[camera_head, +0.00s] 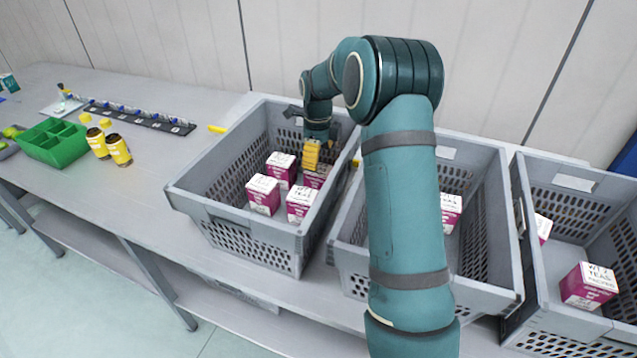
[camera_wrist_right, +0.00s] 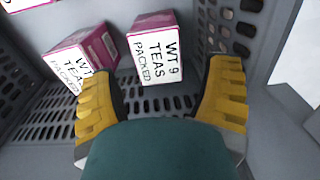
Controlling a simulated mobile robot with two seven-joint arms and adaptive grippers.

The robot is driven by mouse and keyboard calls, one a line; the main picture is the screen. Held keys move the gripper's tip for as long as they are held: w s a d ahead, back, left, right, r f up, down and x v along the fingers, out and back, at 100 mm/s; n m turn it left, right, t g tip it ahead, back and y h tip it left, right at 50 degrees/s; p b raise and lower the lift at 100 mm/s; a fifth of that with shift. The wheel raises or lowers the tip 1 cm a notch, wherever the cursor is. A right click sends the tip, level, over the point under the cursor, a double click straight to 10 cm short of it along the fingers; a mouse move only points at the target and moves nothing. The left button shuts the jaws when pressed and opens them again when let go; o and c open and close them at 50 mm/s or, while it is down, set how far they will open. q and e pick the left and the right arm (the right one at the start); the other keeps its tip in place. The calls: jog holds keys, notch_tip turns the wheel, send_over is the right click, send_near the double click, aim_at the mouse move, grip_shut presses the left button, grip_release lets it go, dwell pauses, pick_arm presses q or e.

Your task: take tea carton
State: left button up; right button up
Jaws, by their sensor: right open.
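Several magenta and white tea cartons stand in the left grey crate (camera_head: 190,197). One tea carton (camera_head: 263,195) is at the front left, another (camera_head: 301,203) at the front, another (camera_head: 282,168) behind, and one (camera_head: 318,177) is partly hidden below my right gripper (camera_head: 312,153). In the right wrist view, a carton marked "WT 9 TEAS PACKED" (camera_wrist_right: 156,52) stands ahead between the yellow fingers of my right gripper (camera_wrist_right: 162,100). A second carton (camera_wrist_right: 82,55) lies to its left, partly behind the left finger. The right gripper is open and holds nothing. My left gripper is not seen.
A middle grey crate (camera_head: 505,278) holds a tea carton (camera_head: 451,212), partly behind my right arm. A right grey crate (camera_head: 540,180) holds a carton (camera_head: 588,285) and another at its left wall. A green bin (camera_head: 55,143) and yellow-black cans (camera_head: 118,150) stand left.

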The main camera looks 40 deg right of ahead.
aim_at(318, 169)
jog(key=f+b, duration=0.1)
jog(key=f, duration=0.4)
jog(key=shift+s+f, duration=0.15)
jog(key=shift+s, duration=0.05)
jog(key=c, duration=1.1)
